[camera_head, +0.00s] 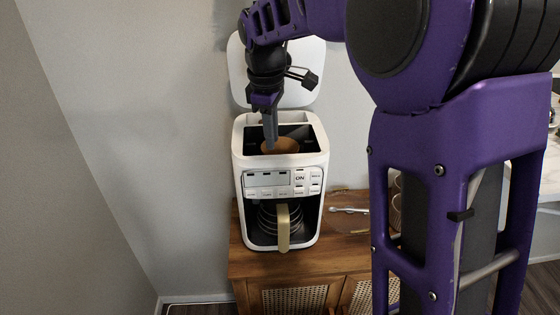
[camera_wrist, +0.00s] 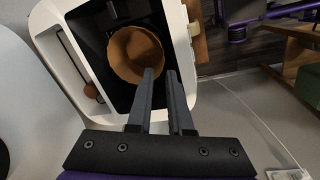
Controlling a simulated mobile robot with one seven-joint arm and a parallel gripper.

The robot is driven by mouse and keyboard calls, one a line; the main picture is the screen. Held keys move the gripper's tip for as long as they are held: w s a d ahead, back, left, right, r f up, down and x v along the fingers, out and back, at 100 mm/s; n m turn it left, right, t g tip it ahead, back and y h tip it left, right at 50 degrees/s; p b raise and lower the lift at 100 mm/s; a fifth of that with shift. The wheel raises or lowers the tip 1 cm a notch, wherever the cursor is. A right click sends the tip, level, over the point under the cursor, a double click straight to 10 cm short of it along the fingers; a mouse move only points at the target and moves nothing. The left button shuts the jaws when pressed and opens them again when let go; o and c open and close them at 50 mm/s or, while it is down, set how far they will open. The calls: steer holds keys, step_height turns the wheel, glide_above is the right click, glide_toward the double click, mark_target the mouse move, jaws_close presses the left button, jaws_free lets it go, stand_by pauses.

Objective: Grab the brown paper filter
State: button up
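The brown paper filter (camera_wrist: 134,54) sits inside the dark top basket of the white coffee maker (camera_wrist: 60,28). In the head view the filter (camera_head: 281,146) shows as a brown round shape in the open top of the coffee maker (camera_head: 238,150). My gripper (camera_wrist: 160,74) points down at it. The two fingers are a small gap apart, with the left fingertip over the filter's rim and the right one just beside it. I see nothing clearly held between them. In the head view my gripper (camera_head: 270,148) is at the filter's left side; contact cannot be told.
The coffee maker's lid (camera_head: 305,70) stands raised behind. A carafe with a tan handle (camera_head: 283,227) sits in its lower bay. The coffee maker stands on a wooden cabinet (camera_head: 300,262) with cane doors. A round tray with metal utensils (camera_head: 348,211) lies to its right.

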steer(key=f, duration=0.4)
steer(key=shift+w, duration=0.2)
jaws_close()
stand_by(1.2)
